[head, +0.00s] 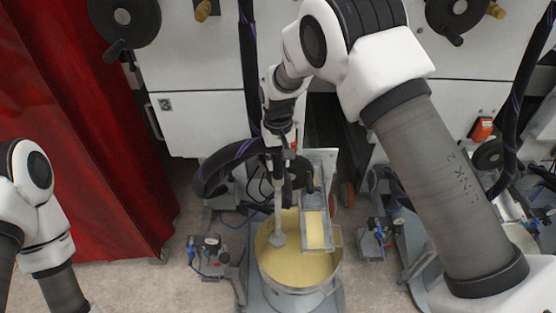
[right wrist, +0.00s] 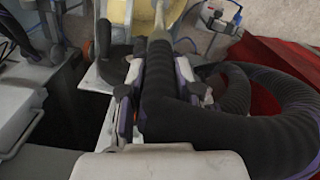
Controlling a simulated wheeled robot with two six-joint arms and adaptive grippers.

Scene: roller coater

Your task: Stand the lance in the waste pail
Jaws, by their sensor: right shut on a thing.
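The lance (head: 279,205) is a pale tube with a wider foot at its lower end and a thick black hose at its top. My right gripper (head: 279,158) is shut on its dark upper part, which also shows between the fingers in the right wrist view (right wrist: 158,70). The lance hangs nearly upright. Its foot appears over or at the yellow liquid in a metal pail (head: 291,292); I cannot tell whether it touches. I cannot tell if this is the waste pail. My left gripper is out of view; only part of that arm shows.
A metal tray-like part (head: 327,238) with yellow on it reaches over the pail's right side. The black hose (head: 212,174) loops left of my gripper. Small valve units (head: 208,254) stand on both sides of the pail. A red curtain (head: 85,130) hangs at left; white machine panels stand behind.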

